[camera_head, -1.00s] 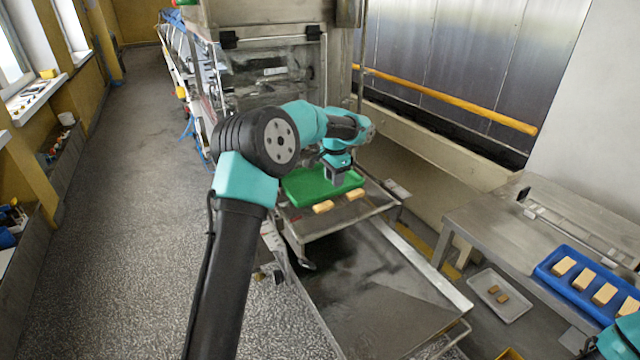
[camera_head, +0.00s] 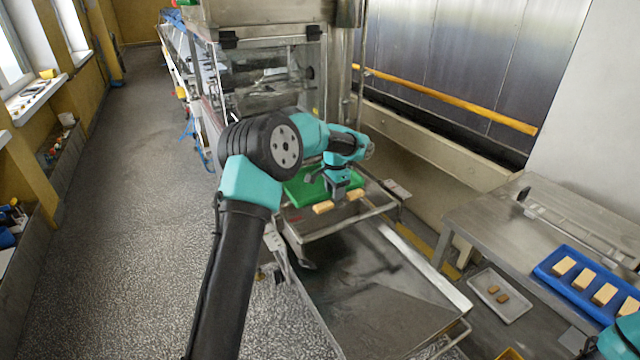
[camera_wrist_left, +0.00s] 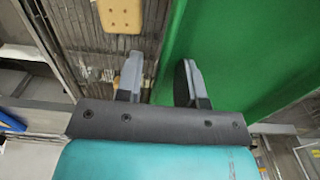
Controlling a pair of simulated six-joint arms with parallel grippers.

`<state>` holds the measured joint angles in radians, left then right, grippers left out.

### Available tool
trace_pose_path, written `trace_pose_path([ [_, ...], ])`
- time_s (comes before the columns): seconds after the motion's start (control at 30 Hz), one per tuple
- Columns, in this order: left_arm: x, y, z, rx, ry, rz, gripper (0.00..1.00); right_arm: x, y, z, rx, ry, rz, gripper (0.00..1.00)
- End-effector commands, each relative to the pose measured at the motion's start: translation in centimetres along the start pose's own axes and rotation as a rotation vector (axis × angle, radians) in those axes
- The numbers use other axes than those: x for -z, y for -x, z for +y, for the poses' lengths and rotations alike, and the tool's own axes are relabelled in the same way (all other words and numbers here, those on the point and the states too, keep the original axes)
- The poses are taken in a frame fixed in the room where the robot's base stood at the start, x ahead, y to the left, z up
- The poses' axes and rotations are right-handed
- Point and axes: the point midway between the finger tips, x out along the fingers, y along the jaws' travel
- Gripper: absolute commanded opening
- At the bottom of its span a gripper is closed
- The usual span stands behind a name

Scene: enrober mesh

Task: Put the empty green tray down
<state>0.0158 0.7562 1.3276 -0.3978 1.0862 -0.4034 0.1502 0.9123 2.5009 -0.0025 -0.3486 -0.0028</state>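The green tray (camera_head: 299,191) lies on the mesh belt at the machine's outlet, with my left arm across part of it. It also fills the upper right of the left wrist view (camera_wrist_left: 235,50), where the part that shows is bare. My left gripper (camera_head: 339,194) is at the tray's near right side. In the left wrist view its fingers (camera_wrist_left: 160,75) stand apart, one over the mesh and one over the green, with the tray's edge running between them. Only a teal part of my right arm shows at the lower right of the head view; its fingers are not clear.
Two tan bars (camera_head: 339,201) lie on the belt just in front of the tray; one bar (camera_wrist_left: 121,14) shows close to my left fingers. A blue tray (camera_head: 545,272) with several bars is on the right table. A pale tray (camera_head: 505,309) with two brown pieces sits lower.

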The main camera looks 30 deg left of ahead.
Motion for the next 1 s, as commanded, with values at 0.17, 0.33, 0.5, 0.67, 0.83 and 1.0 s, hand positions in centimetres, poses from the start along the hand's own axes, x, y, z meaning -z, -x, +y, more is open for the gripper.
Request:
trace_pose_path([
  [0.17,0.00,0.02,0.00,0.000,0.000,0.000,0.24,0.00,0.00,0.00,0.000,0.000,0.000,0.43],
  [0.33,0.00,0.02,0.00,0.000,0.000,0.000,0.07,0.00,0.00,0.00,0.000,0.000,0.000,0.43],
  [0.5,0.00,0.02,0.00,0.000,0.000,0.000,0.00,0.00,0.00,0.00,0.000,0.000,0.000,0.43],
  [0.67,0.00,0.02,0.00,0.000,0.000,0.000,0.00,0.00,0.00,0.00,0.000,0.000,0.000,0.43],
  [0.83,0.01,0.06,-0.01,0.001,0.000,0.001,0.00,0.00,0.00,0.00,0.000,0.000,0.000,0.43],
  [1.0,0.03,0.53,-0.03,0.001,0.000,0.002,0.00,0.00,0.00,0.00,0.000,0.000,0.000,0.43],
])
